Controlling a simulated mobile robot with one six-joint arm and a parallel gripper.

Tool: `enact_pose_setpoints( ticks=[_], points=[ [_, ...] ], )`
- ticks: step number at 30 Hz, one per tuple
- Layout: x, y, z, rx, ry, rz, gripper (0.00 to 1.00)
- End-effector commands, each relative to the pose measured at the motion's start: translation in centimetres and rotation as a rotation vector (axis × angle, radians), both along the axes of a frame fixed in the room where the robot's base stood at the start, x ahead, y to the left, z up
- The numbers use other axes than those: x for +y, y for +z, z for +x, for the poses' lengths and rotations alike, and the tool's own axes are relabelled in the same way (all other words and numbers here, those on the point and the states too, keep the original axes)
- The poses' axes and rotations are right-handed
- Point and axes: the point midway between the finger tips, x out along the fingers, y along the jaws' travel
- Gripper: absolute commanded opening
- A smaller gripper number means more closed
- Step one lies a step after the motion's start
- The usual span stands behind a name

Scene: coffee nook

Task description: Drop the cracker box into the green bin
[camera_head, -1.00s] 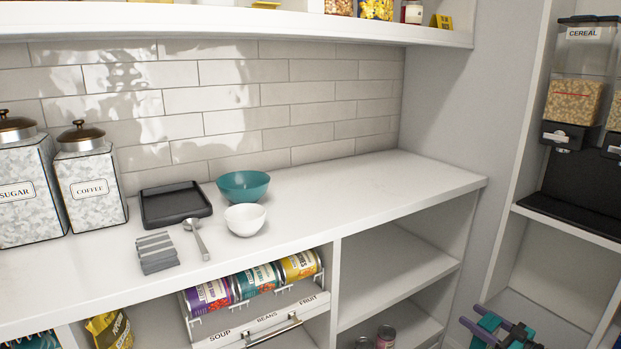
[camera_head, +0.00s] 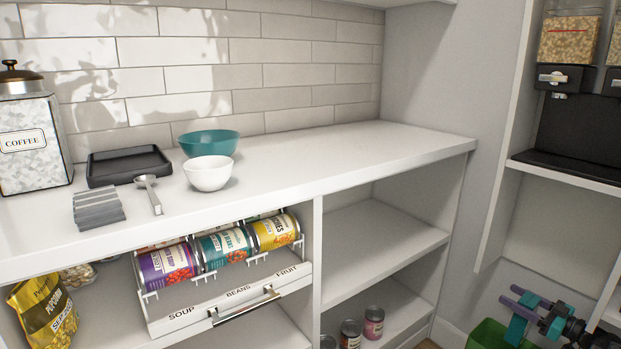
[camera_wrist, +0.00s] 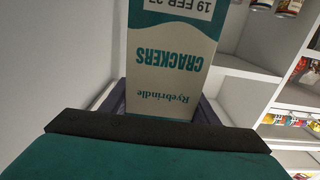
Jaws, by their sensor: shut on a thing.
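The cracker box (camera_wrist: 172,70) fills the upper middle of the wrist view, white and teal with upside-down lettering. My gripper (camera_wrist: 162,108) is shut on it, with purple fingers at its sides. The near end of the box is hidden behind the dark and teal gripper body. The green bin (camera_head: 487,335) shows only in part at the bottom right of the head view, below and beside my teal and purple arm. The box cannot be made out in the head view, and the bin is not seen in the wrist view.
A white counter (camera_head: 330,150) carries bowls, a black tray and a canister. Open shelves (camera_head: 385,230) below hold cans. A cereal dispenser (camera_head: 575,130) stands on shelving at right. A grey wall (camera_head: 420,80) lies between them. The counter's right part is clear.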

Motion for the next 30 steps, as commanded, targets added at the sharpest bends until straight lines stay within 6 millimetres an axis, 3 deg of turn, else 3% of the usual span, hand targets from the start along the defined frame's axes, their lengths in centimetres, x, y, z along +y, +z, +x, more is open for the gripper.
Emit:
enact_pose_setpoints(
  ticks=[1, 7, 22, 30],
  points=[
    [-1.2, 0.0, 0.0, -0.002, 0.004, -0.003, 0.13],
    [-2.6, 1.1, -0.5, 0.004, 0.021, -0.004, 0.13],
    [-2.5, 1.4, -0.5, 0.005, 0.030, -0.002, 0.13],
    [-2.5, 0.3, -0.4, 0.005, 0.030, -0.001, 0.13]
  ],
)
